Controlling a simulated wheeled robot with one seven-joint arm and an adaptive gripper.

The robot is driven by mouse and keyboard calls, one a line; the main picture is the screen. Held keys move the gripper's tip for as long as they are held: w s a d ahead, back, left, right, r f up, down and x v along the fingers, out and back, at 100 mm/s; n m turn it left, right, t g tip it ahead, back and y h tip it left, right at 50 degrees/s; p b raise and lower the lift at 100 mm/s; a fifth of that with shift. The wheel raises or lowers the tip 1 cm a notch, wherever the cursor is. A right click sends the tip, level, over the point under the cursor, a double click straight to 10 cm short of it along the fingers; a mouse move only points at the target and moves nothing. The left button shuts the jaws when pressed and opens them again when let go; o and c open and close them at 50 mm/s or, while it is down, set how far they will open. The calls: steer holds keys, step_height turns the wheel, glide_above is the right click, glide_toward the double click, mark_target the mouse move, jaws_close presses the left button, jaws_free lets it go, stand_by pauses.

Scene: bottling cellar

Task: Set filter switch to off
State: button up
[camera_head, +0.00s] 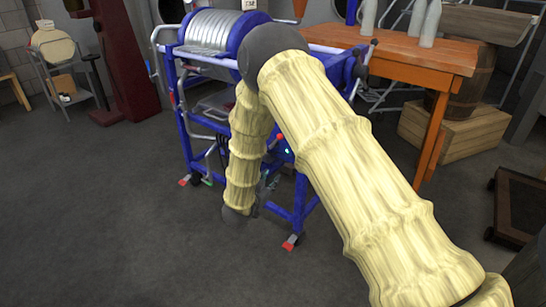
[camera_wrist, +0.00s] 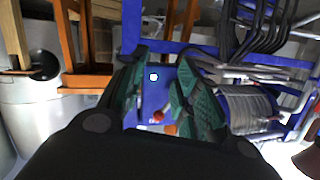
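The filter (camera_head: 212,30) is a ribbed metal drum with blue end plates on a blue wheeled cart. Its control panel shows between my fingers in the wrist view as a blue face (camera_wrist: 180,73) with a small lit pale-cyan square (camera_wrist: 153,77). A red knob (camera_wrist: 158,115) and an orange part (camera_wrist: 171,129) sit there too; I cannot tell which is the switch or its position. In the head view a red knob (camera_head: 281,137) and small lights (camera_head: 287,151) show beside my arm.
An orange wooden table (camera_head: 440,50) with grey bottles stands right of the cart. A dark red column (camera_head: 125,55) stands at left. The floor (camera_head: 110,220) at front left is clear.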

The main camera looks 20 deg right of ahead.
steer(key=w+a+r+m+g+h+b, duration=0.1)
steer(key=w+a+r+m+h+b, duration=0.1)
steer(key=w+r+m+h+b, duration=0.3)
steer(key=m+g+h+b, duration=0.2)
steer(key=m+g+b, duration=0.1)
steer(key=m+b, duration=0.2)
glide_toward(276, 140)
steer(key=b+x, duration=0.3)
steer(key=x, duration=0.5)
steer(key=shift+d+r, duration=0.1)
steer(key=shift+d, duration=0.15)
jaws_close()
